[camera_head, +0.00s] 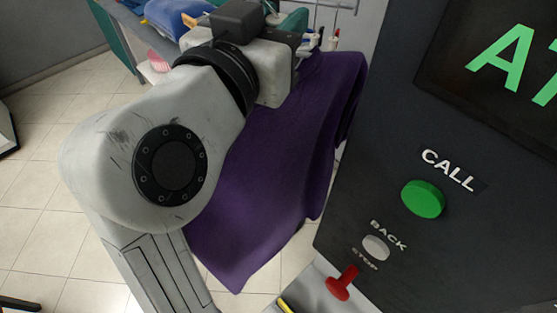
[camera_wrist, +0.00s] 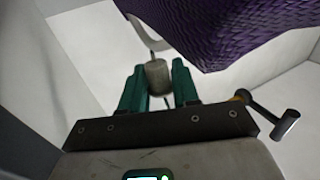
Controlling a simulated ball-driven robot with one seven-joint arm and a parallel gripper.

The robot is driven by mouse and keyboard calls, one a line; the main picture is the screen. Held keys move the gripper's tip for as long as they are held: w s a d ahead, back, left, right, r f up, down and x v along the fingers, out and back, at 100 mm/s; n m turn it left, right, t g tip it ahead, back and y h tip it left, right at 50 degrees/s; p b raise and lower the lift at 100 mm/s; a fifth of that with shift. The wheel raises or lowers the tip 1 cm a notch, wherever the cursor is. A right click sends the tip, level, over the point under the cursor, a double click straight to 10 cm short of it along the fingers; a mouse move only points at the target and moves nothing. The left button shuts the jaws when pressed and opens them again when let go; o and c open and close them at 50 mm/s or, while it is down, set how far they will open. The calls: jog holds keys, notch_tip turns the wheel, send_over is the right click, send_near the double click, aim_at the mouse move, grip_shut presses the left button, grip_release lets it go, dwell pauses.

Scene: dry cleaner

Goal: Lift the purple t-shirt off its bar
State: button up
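The purple t-shirt (camera_head: 275,165) hangs down below my gripper in the head view, partly hidden by my arm. Its cloth (camera_wrist: 225,30) fills the upper right of the wrist view. A pale curved hanger part (camera_wrist: 147,33) shows beside the cloth, with a grey-beige cylinder (camera_wrist: 157,77) at its end. My gripper (camera_wrist: 158,75) has its green fingers on both sides of this cylinder and appears shut on it. In the head view my gripper (camera_head: 291,22) is mostly hidden behind the wrist. How the hanger meets the bar is hidden.
A dark panel (camera_head: 400,260) with a green CALL button (camera_head: 423,199) and a red knob (camera_head: 341,283) stands close to the shirt's right. A metal rod with a cylindrical end (camera_wrist: 284,125) is right of my gripper. A shelf holds blue cloth (camera_head: 178,15).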

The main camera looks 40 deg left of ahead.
grip_shut()
jog(key=shift+r+p, duration=0.55)
jog(key=shift+r, duration=0.25)
notch_tip(320, 180, up, 2)
jog(key=shift+r+p, duration=0.15)
jog(key=shift+p, duration=0.6)
jog(key=b+v, duration=0.1)
jog(key=v, duration=1.7)
